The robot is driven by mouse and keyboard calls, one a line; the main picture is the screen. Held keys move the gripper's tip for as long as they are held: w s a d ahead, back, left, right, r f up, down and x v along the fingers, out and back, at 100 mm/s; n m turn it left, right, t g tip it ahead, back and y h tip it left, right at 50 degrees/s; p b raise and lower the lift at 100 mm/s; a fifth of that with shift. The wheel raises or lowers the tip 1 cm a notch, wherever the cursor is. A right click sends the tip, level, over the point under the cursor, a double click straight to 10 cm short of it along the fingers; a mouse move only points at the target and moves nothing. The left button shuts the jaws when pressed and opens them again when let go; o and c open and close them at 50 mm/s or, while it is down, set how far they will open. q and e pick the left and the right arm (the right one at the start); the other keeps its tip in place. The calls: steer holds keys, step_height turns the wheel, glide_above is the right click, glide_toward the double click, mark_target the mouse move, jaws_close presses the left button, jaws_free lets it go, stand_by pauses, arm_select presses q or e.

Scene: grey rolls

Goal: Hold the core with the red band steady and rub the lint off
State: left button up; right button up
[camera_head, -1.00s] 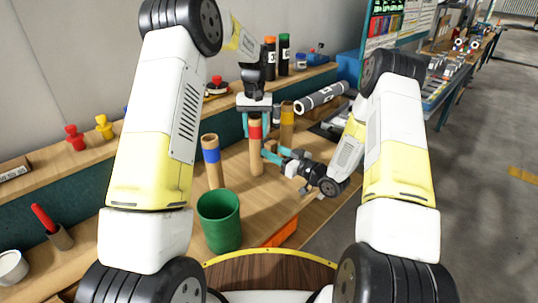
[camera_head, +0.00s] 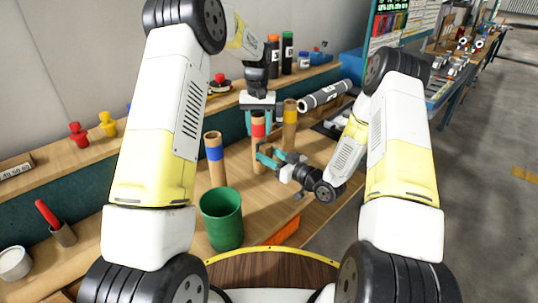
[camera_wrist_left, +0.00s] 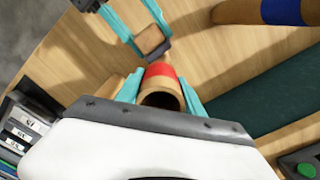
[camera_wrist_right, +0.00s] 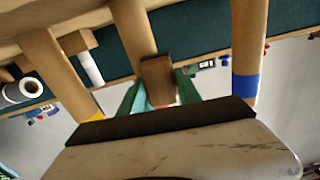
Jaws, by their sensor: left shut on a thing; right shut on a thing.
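The core with the red band (camera_head: 258,130) is a tan tube standing upright on the bench. My left gripper (camera_head: 259,113) comes down from above and is shut around its top; the left wrist view shows the core's open end and red band (camera_wrist_left: 160,71) between the teal fingers. My right gripper (camera_head: 268,156) reaches in from the right, lower on the core, shut on a small brown block (camera_wrist_right: 158,80). The block also shows in the left wrist view (camera_wrist_left: 150,40). It is close against the core's side, but I cannot tell whether they touch. I cannot make out lint.
A blue-banded core (camera_head: 215,170) stands to the left and a yellow-banded core (camera_head: 290,130) to the right, behind. A green bin (camera_head: 221,218) stands in front. A grey roll (camera_head: 325,96) lies at the back right. Bare bench shows around the core's foot.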

steer(key=shift+v, duration=3)
steer(key=shift+d, duration=0.15)
steer(key=v, duration=0.2)
steer(key=shift+s+d, duration=0.25)
steer(key=shift+s, duration=0.05)
arm_select(q)
steer(key=o, duration=1.5)
